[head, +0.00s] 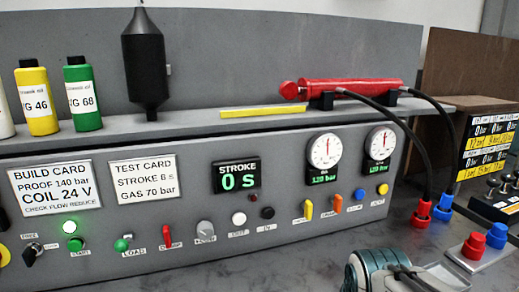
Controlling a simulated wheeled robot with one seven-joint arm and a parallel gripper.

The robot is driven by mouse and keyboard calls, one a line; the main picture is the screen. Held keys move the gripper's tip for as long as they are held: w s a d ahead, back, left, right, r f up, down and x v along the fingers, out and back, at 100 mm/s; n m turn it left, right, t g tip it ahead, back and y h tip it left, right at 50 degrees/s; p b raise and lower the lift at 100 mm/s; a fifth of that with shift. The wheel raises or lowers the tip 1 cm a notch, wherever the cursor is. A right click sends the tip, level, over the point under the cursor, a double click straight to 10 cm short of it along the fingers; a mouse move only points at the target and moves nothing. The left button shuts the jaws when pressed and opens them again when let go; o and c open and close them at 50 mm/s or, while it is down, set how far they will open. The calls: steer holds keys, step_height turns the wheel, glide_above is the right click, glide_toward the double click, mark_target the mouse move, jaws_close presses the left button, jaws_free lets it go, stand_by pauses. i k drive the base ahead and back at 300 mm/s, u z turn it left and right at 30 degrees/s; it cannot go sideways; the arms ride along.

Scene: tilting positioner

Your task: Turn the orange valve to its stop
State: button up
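The orange valve (338,206) is a small lever handle on the sloping grey panel, right of the middle and below the left round gauge (324,152). Its handle stands close to upright, tilted slightly. A small label lies under it, too blurred to read. A similar yellow valve handle (309,209) sits just to its left, also near upright. I cannot make out my gripper in this view. Nothing is seen touching the orange valve.
A red lever (166,237) is farther left. A teal ribbed cylinder (374,273) stands in front at the bottom right. Black hoses (420,150) hang at right.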

mark_target(336, 200)
steer(key=u, duration=0.05)
steer(key=k, duration=0.5)
steer(key=z, duration=0.95)
steer(key=i, duration=0.7)
steer(key=u, duration=1.45)
